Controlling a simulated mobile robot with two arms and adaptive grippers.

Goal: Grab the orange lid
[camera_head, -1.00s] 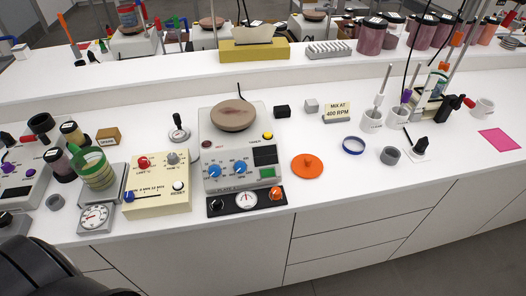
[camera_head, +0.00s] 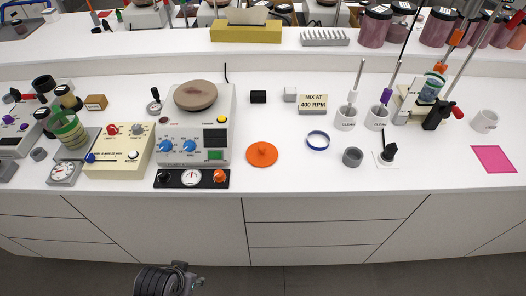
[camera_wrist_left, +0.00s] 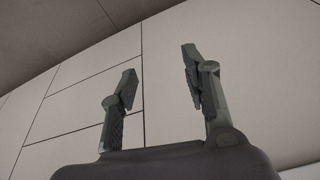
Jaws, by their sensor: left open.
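The orange lid (camera_head: 262,154) is a flat round disc lying on the white bench top, near the front edge, right of the hot-plate stirrer. Its knob is hard to make out from above in the head view. My left gripper (camera_wrist_left: 160,90) is open and empty in the left wrist view, its two fingers apart in front of the cabinet fronts. In the head view the left gripper (camera_head: 190,279) shows at the bottom, below the bench top and well apart from the lid. The right gripper is not in view.
The stirrer (camera_head: 193,133) and a black panel (camera_head: 192,178) stand left of the lid. A blue ring (camera_head: 318,140) and a grey ring (camera_head: 352,157) lie to its right. The bench in front of the lid is clear. Drawer fronts (camera_head: 330,234) are below.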

